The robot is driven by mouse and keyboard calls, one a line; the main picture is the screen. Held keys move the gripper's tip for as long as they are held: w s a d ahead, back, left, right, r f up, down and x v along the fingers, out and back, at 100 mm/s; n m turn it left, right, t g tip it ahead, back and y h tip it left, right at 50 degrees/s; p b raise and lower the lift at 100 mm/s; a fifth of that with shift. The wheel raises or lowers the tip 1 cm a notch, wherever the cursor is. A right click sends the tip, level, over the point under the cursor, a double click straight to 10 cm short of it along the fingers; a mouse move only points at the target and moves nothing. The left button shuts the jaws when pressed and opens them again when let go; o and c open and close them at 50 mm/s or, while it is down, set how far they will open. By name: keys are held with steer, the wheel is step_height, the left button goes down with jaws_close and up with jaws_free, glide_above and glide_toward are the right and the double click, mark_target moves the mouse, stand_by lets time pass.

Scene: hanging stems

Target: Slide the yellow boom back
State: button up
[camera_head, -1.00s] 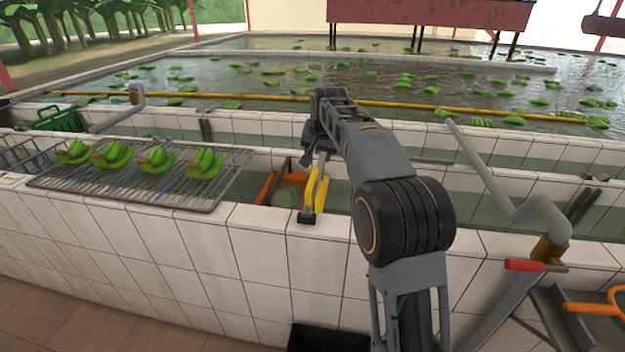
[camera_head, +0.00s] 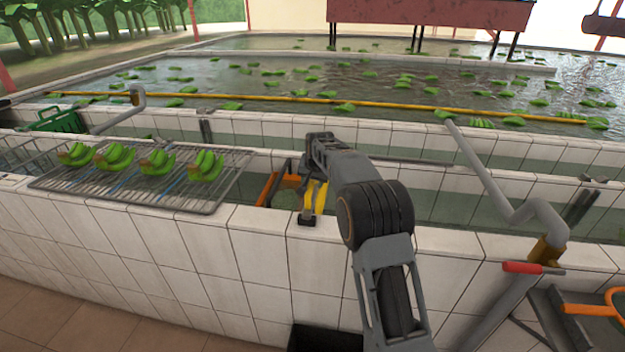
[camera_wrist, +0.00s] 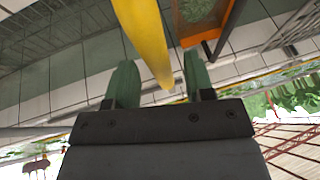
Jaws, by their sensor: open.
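The yellow boom (camera_head: 400,105) is a long thin pole lying across the pool water, running from the far left to the right. It shows as a thin yellow line in the camera_wrist view (camera_wrist: 272,72). My gripper (camera_wrist: 160,65) is open, with two green fingers apart and nothing visibly clamped. A thick yellow bar (camera_wrist: 146,35) lies in the picture between and beyond the fingers; I cannot tell whether it touches them. In the camera_head view, yellow pieces (camera_head: 315,198) stand at the near wall beneath my arm's end. There, my fingers are hidden.
An orange-framed box (camera_wrist: 205,22) sits close to my gripper. A wire rack (camera_head: 120,195) with several banana bunches (camera_head: 207,165) is on the left. A bent grey pipe (camera_head: 490,180) stands to the right. Tiled walls (camera_head: 270,232) edge the troughs.

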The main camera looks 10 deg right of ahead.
steer(key=shift+f, duration=0.15)
jaws_close()
stand_by(0.4)
